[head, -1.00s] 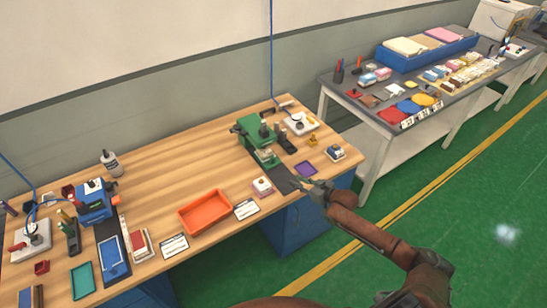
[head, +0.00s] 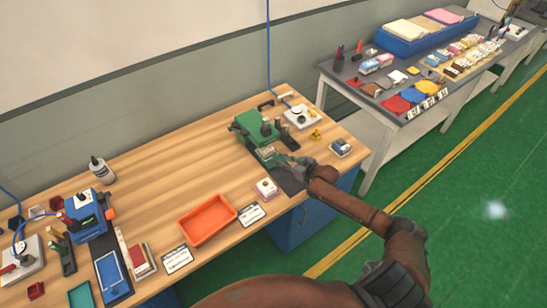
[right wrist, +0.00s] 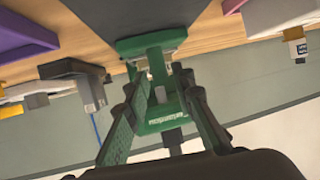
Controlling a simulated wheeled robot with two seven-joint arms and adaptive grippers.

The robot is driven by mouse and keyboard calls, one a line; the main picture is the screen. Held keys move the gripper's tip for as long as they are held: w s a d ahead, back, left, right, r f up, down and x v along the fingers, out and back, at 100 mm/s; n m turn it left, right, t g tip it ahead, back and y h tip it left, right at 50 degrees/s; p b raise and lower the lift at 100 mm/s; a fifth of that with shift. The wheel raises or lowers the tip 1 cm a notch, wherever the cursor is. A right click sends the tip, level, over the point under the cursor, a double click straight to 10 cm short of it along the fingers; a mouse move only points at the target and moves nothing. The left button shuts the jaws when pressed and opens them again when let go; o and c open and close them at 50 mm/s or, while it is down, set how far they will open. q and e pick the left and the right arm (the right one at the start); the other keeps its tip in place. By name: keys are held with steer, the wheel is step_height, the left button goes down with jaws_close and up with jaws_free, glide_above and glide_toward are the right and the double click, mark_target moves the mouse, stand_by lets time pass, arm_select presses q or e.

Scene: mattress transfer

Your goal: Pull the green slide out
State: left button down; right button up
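The green machine (head: 255,126) stands toward the right end of the wooden table, with a dark strip (head: 290,182) running out in front of it. Its green slide part (head: 268,153) shows at the front, partly hidden by my right gripper. My right gripper (head: 286,160) is just in front of the machine, over the strip. In the right wrist view its fingers (right wrist: 164,94) are spread, with the green machine (right wrist: 168,116) showing between and beyond them. I cannot tell whether they touch the slide. My left gripper is in neither view.
An orange tray (head: 207,219), a small pink-and-white box (head: 265,188) and a label card (head: 251,215) lie left of my right arm. A blue machine (head: 86,214) stands at the table's left. A small blue-topped device (head: 341,148) sits right of the strip.

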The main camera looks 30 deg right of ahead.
mark_target(275, 157)
steer(key=x, duration=0.2)
steer(key=shift+w+f, duration=0.2)
steer(key=shift+w, duration=0.15)
steer(key=shift+w+a+f, duration=0.1)
steer(key=shift+w+f, duration=0.1)
steer(key=shift+w, duration=0.4)
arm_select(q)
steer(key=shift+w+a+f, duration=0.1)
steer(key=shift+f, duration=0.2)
arm_select(e)
steer(key=shift+a, duration=0.1)
jaws_close()
